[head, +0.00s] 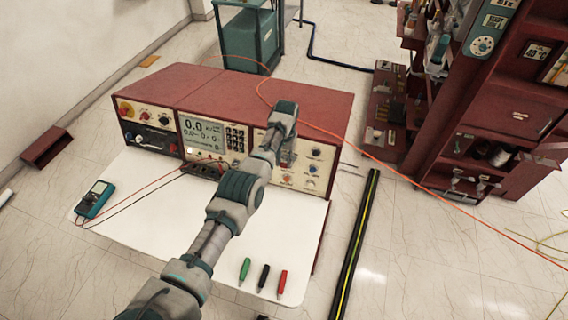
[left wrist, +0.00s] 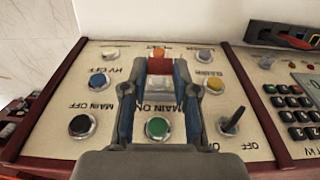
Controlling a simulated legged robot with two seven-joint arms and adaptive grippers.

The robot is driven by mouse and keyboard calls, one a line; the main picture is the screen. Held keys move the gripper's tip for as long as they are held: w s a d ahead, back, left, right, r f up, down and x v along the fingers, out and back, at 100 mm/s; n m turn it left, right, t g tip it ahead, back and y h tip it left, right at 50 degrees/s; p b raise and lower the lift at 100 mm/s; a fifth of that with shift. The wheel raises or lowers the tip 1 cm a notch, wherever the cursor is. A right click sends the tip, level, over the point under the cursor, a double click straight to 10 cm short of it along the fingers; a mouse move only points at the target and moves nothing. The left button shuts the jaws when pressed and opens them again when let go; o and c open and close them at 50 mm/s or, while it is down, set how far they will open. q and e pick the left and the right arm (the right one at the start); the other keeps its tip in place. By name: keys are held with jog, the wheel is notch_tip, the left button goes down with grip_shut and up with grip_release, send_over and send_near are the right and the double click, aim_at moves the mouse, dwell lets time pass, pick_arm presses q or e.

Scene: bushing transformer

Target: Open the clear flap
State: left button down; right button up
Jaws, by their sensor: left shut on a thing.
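The red console (head: 315,105) has a cream right-hand panel with several buttons and knobs. My left gripper (head: 281,143) is at that panel, its arm hiding part of it. In the left wrist view, my left gripper (left wrist: 160,80) is shut on a small pale, see-through piece with red at its top, which seems to be the clear flap (left wrist: 160,83). The fingers hide its sides. The green MAIN ON button (left wrist: 157,128) shows between the fingers, just below the flap in that picture. I cannot tell how far the flap is tilted. My right gripper is not in view.
A white worktop (head: 150,215) in front of the console holds a teal multimeter (head: 95,198) with leads and green, black and red pens. In the left wrist view, the black MAIN OFF button (left wrist: 81,126) and a switch (left wrist: 232,121) flank the fingers.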

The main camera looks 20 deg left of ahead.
pick_arm(q)
jog(key=shift+w, duration=0.1)
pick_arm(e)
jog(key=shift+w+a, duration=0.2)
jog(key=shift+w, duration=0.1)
pick_arm(q)
jog(key=c, duration=1.1)
grip_release()
jog(key=shift+c, duration=0.2)
jog(key=shift+o, duration=1.3)
jog(key=shift+w, duration=0.15)
jog(key=shift+w+f, duration=0.1)
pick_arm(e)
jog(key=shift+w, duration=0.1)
